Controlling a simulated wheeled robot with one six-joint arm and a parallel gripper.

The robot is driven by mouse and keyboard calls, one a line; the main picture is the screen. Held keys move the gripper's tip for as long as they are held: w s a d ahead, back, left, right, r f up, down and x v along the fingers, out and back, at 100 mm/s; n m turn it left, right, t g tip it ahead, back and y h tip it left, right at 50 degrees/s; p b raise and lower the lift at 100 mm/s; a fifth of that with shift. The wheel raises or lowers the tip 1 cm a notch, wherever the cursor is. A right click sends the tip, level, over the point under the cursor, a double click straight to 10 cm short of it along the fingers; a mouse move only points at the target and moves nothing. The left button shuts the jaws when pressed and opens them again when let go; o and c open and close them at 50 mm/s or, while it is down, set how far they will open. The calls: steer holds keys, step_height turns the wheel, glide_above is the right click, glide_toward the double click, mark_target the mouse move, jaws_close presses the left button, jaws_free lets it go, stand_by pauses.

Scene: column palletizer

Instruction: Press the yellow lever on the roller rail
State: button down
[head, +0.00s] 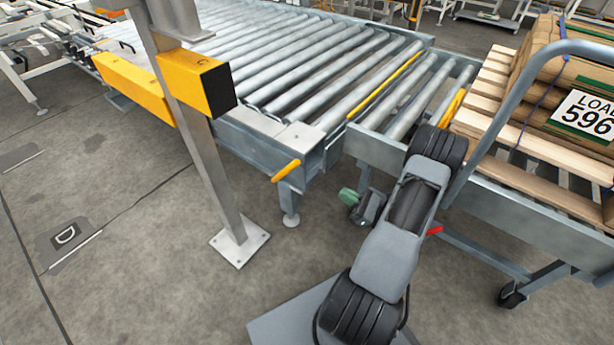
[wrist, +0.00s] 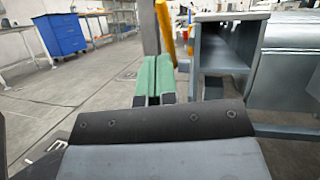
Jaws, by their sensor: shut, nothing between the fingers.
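The yellow lever (head: 287,170) sticks out from the end of the roller rail's frame (head: 300,139), angled down to the left in the head view. In the wrist view the lever (wrist: 166,32) stands just past my fingertips, slightly to their right. My gripper (head: 347,195) has green fingers and is shut and empty. In the head view it is to the right of the lever and a little lower, with a gap between them. In the wrist view the shut fingers (wrist: 153,72) point toward the lever; I cannot tell the exact distance.
A grey post (head: 207,150) with yellow-and-black boxes stands left of the lever. A cart (head: 480,190) carries a wooden pallet (head: 530,150) with stacked sacks labelled "LOAD 596" at the right. Floor left of the post is clear. A blue cabinet (wrist: 60,35) stands far off.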

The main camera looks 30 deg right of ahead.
stand_by(0.3)
steer(key=b+x, duration=0.2)
steer(key=x, duration=1.2)
steer(key=shift+d+r, duration=0.1)
steer(key=shift+d, duration=0.05)
